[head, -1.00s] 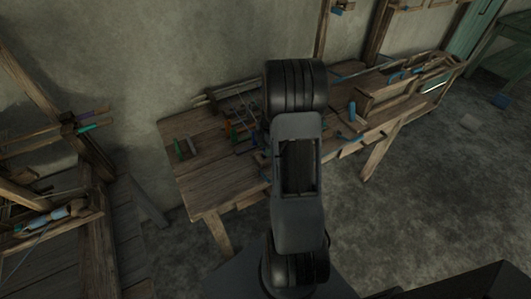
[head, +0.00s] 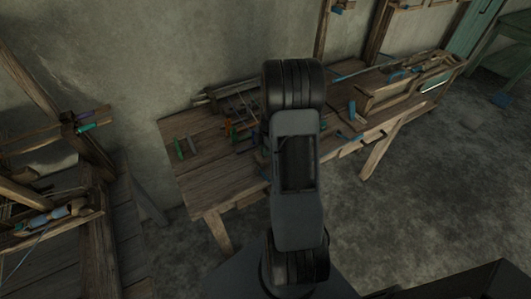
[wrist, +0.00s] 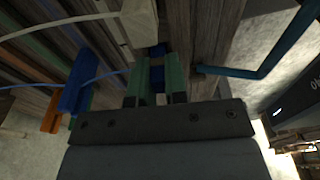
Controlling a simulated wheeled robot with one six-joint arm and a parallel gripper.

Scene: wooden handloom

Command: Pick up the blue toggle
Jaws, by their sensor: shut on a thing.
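In the wrist view my gripper (wrist: 157,80) has its two green-faced fingers closed on a small blue piece, which I take for the blue toggle (wrist: 157,71). The blue shows in the gap between the fingers and a little beyond the tips. Most of the toggle is hidden by the fingers, and I cannot tell whether it still touches the wood behind it. In the head view my own arm hides the gripper and the held piece.
A blue block (wrist: 75,82) and an orange piece (wrist: 52,109) are left of the fingers in the wrist view. A bent teal rod (wrist: 262,72) is to the right. The wooden bench (head: 225,190) carries small tools; its front left top is clear.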

